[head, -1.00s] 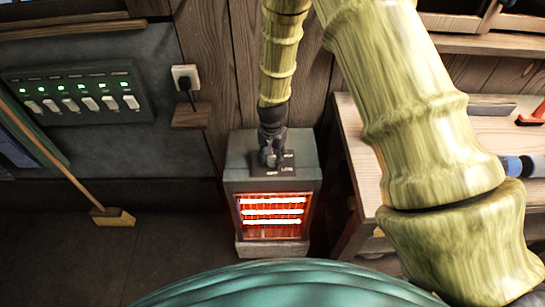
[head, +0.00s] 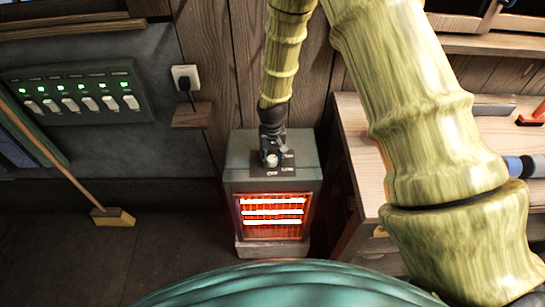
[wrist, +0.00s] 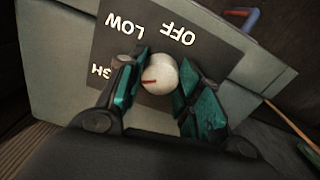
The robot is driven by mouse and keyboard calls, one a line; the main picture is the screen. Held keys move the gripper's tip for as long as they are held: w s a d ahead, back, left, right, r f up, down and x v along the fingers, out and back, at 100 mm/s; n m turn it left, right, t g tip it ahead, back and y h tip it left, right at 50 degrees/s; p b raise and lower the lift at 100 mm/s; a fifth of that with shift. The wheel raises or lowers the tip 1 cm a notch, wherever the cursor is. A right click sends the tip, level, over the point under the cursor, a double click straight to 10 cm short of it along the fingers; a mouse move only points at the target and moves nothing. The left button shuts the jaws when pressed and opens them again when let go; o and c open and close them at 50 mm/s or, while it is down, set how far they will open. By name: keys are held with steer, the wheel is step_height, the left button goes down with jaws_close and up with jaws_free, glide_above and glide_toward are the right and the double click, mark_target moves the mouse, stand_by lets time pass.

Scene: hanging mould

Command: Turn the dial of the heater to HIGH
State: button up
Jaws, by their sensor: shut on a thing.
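The heater (head: 234,172) is a grey-green box standing on the floor by the wooden wall. Its front bars (head: 272,212) glow white-hot behind a red grille. On its top is a dark plate with a round white dial (wrist: 160,73), also visible in the head view (head: 271,160). My gripper (wrist: 158,88) is shut on the dial, one teal finger on each side. The dial's red mark points left and slightly down in the wrist view, towards the HIGH label (wrist: 102,71), which my left finger partly hides. LOW (wrist: 125,25) and OFF (wrist: 179,35) are readable.
A wooden workbench (head: 368,130) stands close to the right of the heater. A socket with a black plug (head: 184,80) and a small wooden ledge (head: 191,116) are on the wall to the left. A switch panel (head: 80,92) and a broom (head: 113,217) are further left.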

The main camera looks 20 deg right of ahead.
mark_target(272, 158)
stand_by(0.4)
steer(key=o, duration=1.1)
steer(key=shift+c, duration=0.2)
steer(key=shift+r, duration=0.1)
step_height(272, 158, up, 12)
